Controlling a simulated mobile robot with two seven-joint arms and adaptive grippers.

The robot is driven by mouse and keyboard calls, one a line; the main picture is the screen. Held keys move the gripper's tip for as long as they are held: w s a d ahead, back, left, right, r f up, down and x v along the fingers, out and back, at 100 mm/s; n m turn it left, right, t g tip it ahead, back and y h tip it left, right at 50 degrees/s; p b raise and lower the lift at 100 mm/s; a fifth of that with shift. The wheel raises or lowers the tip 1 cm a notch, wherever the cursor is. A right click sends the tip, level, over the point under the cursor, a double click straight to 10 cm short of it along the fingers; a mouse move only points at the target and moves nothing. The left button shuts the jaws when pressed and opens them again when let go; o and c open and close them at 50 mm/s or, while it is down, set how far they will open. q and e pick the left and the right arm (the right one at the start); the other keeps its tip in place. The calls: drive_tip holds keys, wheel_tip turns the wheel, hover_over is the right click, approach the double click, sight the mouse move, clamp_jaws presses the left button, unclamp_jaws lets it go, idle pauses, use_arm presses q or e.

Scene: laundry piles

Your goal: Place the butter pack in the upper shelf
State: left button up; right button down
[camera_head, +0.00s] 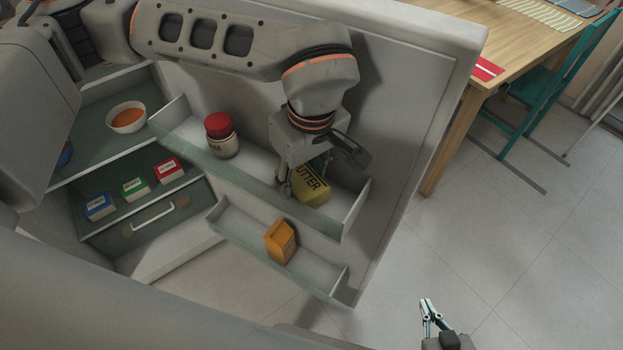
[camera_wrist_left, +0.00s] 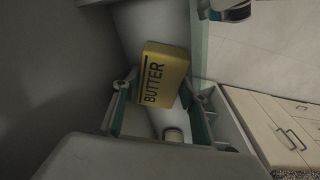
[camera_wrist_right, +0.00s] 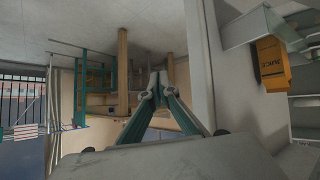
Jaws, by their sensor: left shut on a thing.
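The yellow butter pack (camera_head: 312,190) is at the right end of the upper door shelf (camera_head: 235,172), inside its rails in the head view. It looks tilted; whether it touches the shelf floor cannot be told. My left gripper (camera_head: 300,180) comes down from above and is shut on the pack. In the left wrist view the butter pack (camera_wrist_left: 165,75) sits between the two fingers (camera_wrist_left: 165,92), lettering facing the camera. My right gripper (camera_head: 428,308) is empty over the floor at the lower right. Its fingertips (camera_wrist_right: 158,82) meet in the right wrist view.
A red-lidded jar (camera_head: 221,136) stands on the same shelf, left of the butter. An orange juice carton (camera_head: 280,242) stands on the lower door shelf (camera_head: 325,278). Inside the fridge are a bowl (camera_head: 126,118) and several small boxes (camera_head: 135,188). A wooden table (camera_head: 475,90) stands at right.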

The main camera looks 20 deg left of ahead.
sight(308, 185)
use_arm(q)
drive_tip(key=shift+w, duration=0.15)
drive_tip(key=shift+a+f, duration=0.1)
drive_tip(key=shift+f, duration=0.05)
drive_tip(key=o, duration=1)
drive_tip(key=shift+o, duration=0.2)
wheel_tip(308, 185, up, 12)
drive_tip(key=s+d, duration=0.1)
drive_tip(key=shift+s+d+p, duration=0.15)
drive_tip(key=shift+d+p, duration=0.05)
drive_tip(key=shift+p, duration=0.1)
